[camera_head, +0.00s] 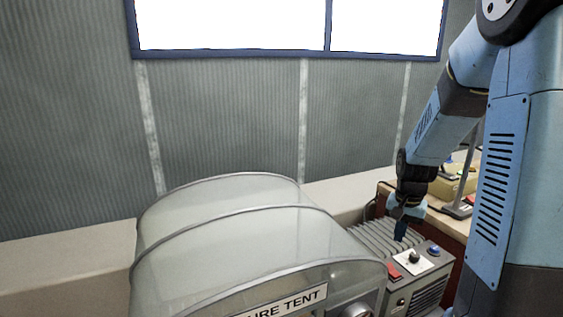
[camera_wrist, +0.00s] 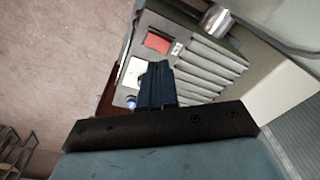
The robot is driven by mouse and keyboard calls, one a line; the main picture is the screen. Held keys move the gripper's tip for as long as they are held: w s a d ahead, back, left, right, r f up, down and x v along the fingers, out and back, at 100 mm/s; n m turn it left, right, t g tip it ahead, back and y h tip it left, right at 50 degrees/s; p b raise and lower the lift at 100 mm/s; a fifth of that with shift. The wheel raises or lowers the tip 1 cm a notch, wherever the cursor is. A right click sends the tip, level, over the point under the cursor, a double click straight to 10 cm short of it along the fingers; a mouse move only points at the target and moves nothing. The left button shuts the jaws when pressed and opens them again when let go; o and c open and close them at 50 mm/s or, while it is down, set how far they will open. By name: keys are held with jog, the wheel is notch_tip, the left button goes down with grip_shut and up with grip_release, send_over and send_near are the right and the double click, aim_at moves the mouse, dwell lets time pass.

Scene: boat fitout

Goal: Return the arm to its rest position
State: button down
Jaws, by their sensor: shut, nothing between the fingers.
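My blue arm comes down from the upper right in the head view. My gripper (camera_head: 401,229) points down over a grey ribbed machine (camera_head: 422,295) with a red switch, a dark knob on a white plate and a blue button. In the wrist view my gripper (camera_wrist: 157,70) shows as dark blue fingers closed together, with nothing between them. The machine (camera_wrist: 210,62) lies behind them there. The fingertips look close to the white plate and knob; I cannot tell whether they touch.
A clear domed cure tent (camera_head: 215,240) stands left of the machine. A bench (camera_head: 465,190) with small items is behind my arm at the right. A pale ledge (camera_head: 60,262) runs along the corrugated wall.

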jog(key=s+a+r+n+t, duration=0.2)
jog(key=s+a+r, duration=0.3)
jog(key=s+r, duration=0.5)
jog(key=s+a+r+n+t, duration=0.2)
jog(key=s+a+r+n, duration=0.2)
jog(key=s+r, duration=0.5)
jog(key=shift+s+a+r+t, duration=0.35)
jog(key=shift+s+a+t, duration=0.05)
jog(key=shift+s+a, duration=0.25)
